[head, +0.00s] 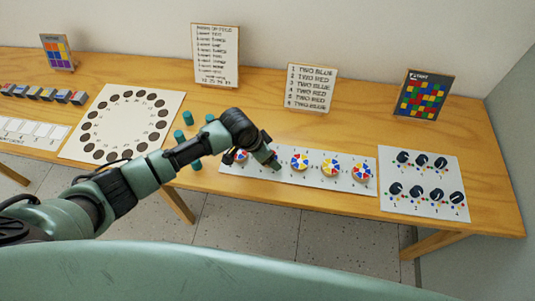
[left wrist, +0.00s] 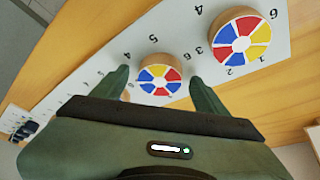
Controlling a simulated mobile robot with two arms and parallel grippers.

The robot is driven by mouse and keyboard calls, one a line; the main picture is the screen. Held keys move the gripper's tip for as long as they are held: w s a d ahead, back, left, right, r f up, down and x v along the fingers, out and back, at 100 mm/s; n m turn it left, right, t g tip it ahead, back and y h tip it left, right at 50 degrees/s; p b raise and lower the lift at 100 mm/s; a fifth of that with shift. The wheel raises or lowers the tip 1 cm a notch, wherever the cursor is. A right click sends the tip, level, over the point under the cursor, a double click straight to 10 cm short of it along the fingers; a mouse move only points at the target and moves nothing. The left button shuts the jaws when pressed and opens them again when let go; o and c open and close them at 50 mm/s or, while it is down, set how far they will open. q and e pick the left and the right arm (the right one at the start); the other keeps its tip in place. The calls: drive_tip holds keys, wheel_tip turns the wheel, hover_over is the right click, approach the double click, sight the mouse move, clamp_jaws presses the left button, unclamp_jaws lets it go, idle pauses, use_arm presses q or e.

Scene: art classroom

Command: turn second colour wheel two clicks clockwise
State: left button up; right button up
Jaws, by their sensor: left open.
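A white strip with a row of colour wheels lies along the table's front edge (head: 219,167). Wheels with red, blue, yellow and white sectors show at the left end (head: 241,155), near the middle (head: 299,161), right of that (head: 330,168) and at the right end (head: 362,174). My left gripper (head: 275,164) hangs over the strip between the left-end and middle wheels, hiding part of it. In the left wrist view, my open gripper (left wrist: 162,92) has one wheel (left wrist: 158,74) framed between its fingers, apparently beyond the tips. A larger wheel (left wrist: 240,40) shows to the upper right. I cannot tell contact.
A white panel of black knobs (head: 423,184) lies right of the strip. A white board with a ring of dark discs (head: 125,122) and green cylinders (head: 187,117) lie to the left. Signs stand along the back, including a lettered card (head: 311,88).

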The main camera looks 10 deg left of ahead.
use_arm(q)
drive_tip(key=c, duration=1.4)
drive_tip(key=shift+m, duration=0.3)
